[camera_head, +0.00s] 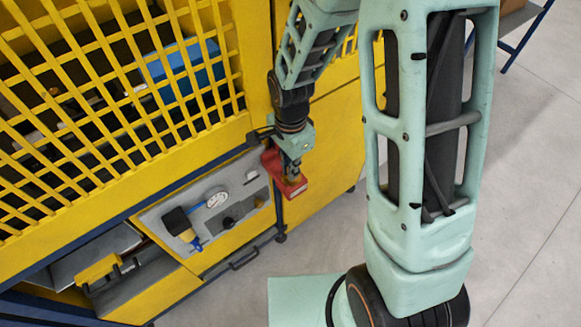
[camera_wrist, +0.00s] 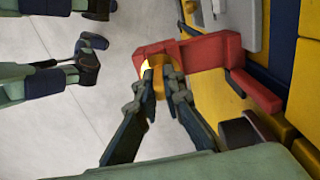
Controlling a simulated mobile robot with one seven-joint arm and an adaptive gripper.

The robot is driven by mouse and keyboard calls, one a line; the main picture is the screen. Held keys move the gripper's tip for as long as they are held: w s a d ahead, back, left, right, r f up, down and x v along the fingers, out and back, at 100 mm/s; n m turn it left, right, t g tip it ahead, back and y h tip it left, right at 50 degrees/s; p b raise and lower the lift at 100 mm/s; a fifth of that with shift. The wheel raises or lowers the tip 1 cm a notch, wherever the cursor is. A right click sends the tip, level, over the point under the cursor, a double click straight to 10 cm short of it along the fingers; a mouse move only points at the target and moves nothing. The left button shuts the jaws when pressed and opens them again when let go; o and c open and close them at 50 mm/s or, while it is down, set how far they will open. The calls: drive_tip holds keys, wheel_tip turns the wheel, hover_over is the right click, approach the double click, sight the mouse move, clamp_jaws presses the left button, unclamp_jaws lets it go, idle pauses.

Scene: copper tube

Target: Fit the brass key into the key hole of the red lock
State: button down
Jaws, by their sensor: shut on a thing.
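The red lock (camera_head: 290,188) is a blocky red body on the front of the yellow machine, below the end of my arm. In the wrist view the red lock (camera_wrist: 205,50) forms an angled shape beyond and beside my fingertips. My gripper (camera_wrist: 160,80) is shut on the brass key (camera_wrist: 157,65), a small yellow-orange piece between the fingertips, right in front of the red lock. In the head view my gripper (camera_head: 291,168) reaches down to the lock and hides part of it. The key hole is hidden, so I cannot tell whether the key is inside it.
A yellow grid guard (camera_head: 120,90) covers the machine at the left. A grey panel with a round gauge (camera_head: 217,198) and a black-and-yellow tool (camera_head: 178,222) lies left of the lock. A dark handle (camera_wrist: 240,133) stands close to my fingers. Open floor (camera_head: 535,170) lies right.

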drive_tip(key=c, duration=2)
unclamp_jaws()
drive_tip(key=shift+f, duration=0.1)
drive_tip(key=shift+c, duration=0.2)
wheel_tip(320, 180, up, 12)
drive_tip(key=shift+r+p, duration=0.2)
drive_tip(key=shift+p, duration=0.25)
